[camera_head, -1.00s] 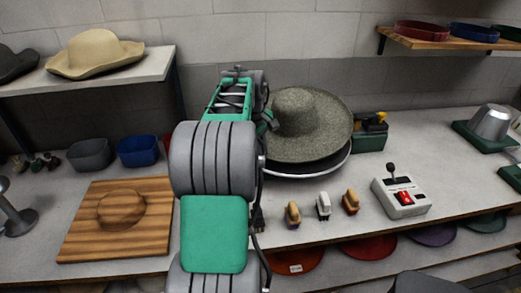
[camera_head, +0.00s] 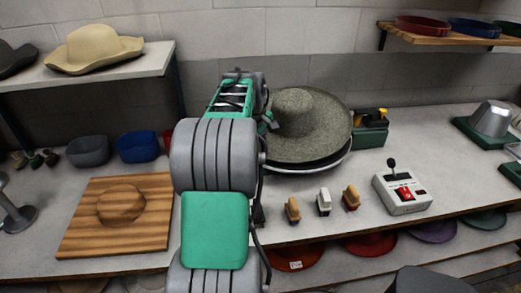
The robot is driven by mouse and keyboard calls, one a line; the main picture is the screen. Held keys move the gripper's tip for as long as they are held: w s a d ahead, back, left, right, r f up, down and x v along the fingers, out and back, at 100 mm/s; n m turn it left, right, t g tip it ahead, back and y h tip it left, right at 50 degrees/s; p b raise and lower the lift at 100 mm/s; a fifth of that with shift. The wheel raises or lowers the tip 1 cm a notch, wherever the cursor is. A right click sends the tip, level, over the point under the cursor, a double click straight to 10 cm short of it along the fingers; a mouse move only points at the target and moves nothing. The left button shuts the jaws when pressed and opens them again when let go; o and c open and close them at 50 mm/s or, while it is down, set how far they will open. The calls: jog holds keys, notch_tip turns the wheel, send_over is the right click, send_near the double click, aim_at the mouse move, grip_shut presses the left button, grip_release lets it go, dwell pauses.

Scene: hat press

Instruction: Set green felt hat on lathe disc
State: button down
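A grey-green felt hat (camera_head: 306,122) with a wide brim is at the middle of the bench, tilted, its brim over a round dark disc with a pale rim (camera_head: 328,164). The hat hides most of the disc, and I cannot tell whether the brim touches it. My gripper (camera_head: 267,121) is at the left edge of the hat brim, partly hidden behind my arm. Its fingers are too small and covered to show whether they are open or shut.
Several brushes (camera_head: 324,202) and a control box with a lever (camera_head: 402,193) stand in front of the disc. A green box (camera_head: 371,130) is close behind it to the right. A wooden hat block (camera_head: 118,215) lies left of my arm. A shelf (camera_head: 82,76) hangs at upper left.

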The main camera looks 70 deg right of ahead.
jog(key=c, duration=1.4)
grip_release()
notch_tip(320, 180, up, 8)
jog(key=a, duration=0.2)
jog(key=w+a+n+t, duration=0.2)
jog(key=w+a, duration=1.4)
jog(key=a, duration=0.5)
jog(key=a+f, duration=0.2)
jog(key=a, duration=0.7)
jog(key=s+a+f+t+y, duration=0.1)
jog(key=a+f, duration=0.2)
jog(key=a, duration=0.7)
jog(key=s+a+f+n+t+y, duration=0.1)
jog(key=a+f, duration=0.2)
jog(key=a, duration=0.7)
jog(key=shift+s+f, duration=0.25)
